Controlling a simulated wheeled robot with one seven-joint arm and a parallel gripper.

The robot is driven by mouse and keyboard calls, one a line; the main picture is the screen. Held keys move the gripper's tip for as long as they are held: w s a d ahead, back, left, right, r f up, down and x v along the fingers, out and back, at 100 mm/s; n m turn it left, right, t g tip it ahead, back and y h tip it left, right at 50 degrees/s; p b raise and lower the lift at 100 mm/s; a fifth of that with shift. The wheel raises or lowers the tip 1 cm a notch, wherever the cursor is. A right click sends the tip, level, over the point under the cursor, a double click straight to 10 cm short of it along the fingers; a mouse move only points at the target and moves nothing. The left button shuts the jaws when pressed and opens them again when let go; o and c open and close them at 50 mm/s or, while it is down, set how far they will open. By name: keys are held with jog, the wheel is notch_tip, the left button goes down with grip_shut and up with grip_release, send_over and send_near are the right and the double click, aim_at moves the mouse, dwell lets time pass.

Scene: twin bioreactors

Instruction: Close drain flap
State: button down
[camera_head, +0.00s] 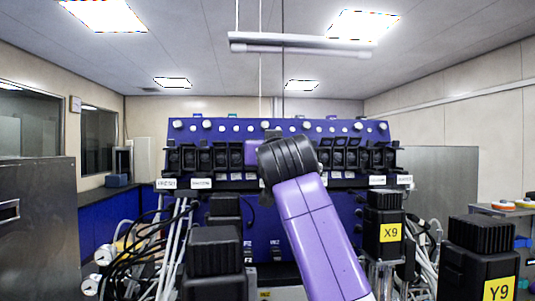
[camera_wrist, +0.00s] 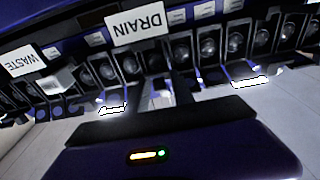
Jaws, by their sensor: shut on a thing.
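The white DRAIN label (camera_wrist: 139,25) appears upside down at the top of the wrist view, above a row of dark pump heads with flaps. My gripper (camera_wrist: 162,88) is at this row, just below the label in that view. It is shut on a dark part there, which appears to be the drain flap (camera_wrist: 181,82). The flap's angle is not clear. In the head view my black wrist and purple arm hide the fingers and the flap, in front of the middle of the blue bioreactor unit (camera_head: 225,133).
A white WASTE label (camera_wrist: 22,60) marks another station of the row. Black motor blocks stand in front, including X9 (camera_head: 384,216) at right, Y9 (camera_head: 480,262) at far right and an unlabelled one (camera_head: 215,255) at left. Cables and tubes (camera_head: 150,245) hang at the left.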

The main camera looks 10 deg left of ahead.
jog(key=f+t+y+b, duration=0.1)
jog(key=t+b, duration=0.2)
jog(key=b, duration=0.1)
jog(key=shift+a+f, duration=0.1)
jog(key=shift+f, duration=0.1)
jog(key=shift+w+r+t+b, duration=0.1)
jog(key=shift+t+b, duration=0.4)
jog(key=shift+b, duration=0.5)
jog(key=shift+r, duration=0.1)
jog(key=c, duration=1.4)
grip_release()
jog(key=b+v, duration=0.3)
jog(key=v, duration=0.4)
jog(key=shift+s+f, duration=0.25)
jog(key=shift+f, duration=0.05)
